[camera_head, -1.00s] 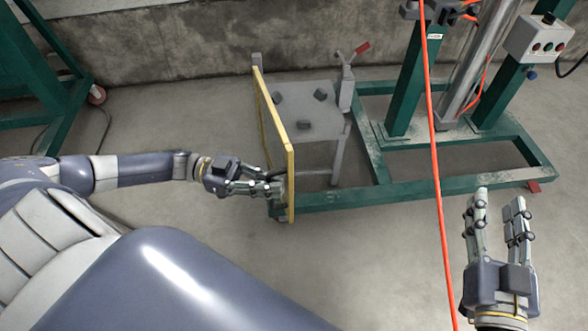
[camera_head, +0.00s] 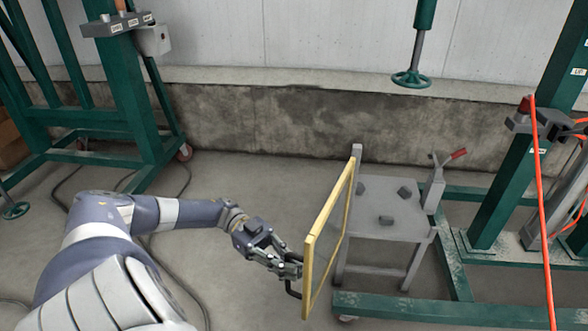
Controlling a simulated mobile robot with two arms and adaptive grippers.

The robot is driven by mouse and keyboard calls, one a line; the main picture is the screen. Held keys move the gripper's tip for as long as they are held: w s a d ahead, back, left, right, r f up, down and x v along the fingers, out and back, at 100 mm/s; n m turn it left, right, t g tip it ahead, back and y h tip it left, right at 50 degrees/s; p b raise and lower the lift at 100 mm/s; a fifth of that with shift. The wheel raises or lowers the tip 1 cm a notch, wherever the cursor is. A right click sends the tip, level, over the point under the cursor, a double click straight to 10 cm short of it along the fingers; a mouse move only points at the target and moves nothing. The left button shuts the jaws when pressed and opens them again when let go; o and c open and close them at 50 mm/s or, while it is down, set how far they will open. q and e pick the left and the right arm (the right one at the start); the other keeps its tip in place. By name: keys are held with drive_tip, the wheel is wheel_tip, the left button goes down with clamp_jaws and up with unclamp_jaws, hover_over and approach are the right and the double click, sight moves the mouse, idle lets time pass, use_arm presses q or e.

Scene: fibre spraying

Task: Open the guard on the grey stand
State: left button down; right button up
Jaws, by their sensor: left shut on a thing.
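The guard (camera_head: 330,234) is a yellow-framed panel standing swung out along the left side of the grey stand (camera_head: 394,225). The stand's top shows several small dark blocks and is uncovered toward me. My left gripper (camera_head: 291,272) is shut on the guard's dark handle (camera_head: 293,290) near the frame's lower near corner. My fingers hide part of the handle. A clamp with a red-tipped lever (camera_head: 455,155) stands at the stand's right rear. My right gripper is out of view.
A green base frame (camera_head: 440,307) runs below and right of the stand. An orange hose (camera_head: 545,220) hangs at the right. Another green frame on wheels (camera_head: 140,100) stands at the left. The floor (camera_head: 240,180) between it and the guard is clear, apart from cables.

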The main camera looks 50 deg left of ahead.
use_arm(q)
drive_tip(key=shift+w+a+r, duration=0.15)
drive_tip(key=shift+w, duration=0.05)
drive_tip(key=c, duration=1.9)
unclamp_jaws()
drive_tip(key=shift+c, duration=0.2)
drive_tip(key=shift+s, duration=0.1)
drive_tip(key=a, duration=0.7)
drive_tip(key=shift+s+a, duration=0.15)
drive_tip(key=shift+a, duration=0.05)
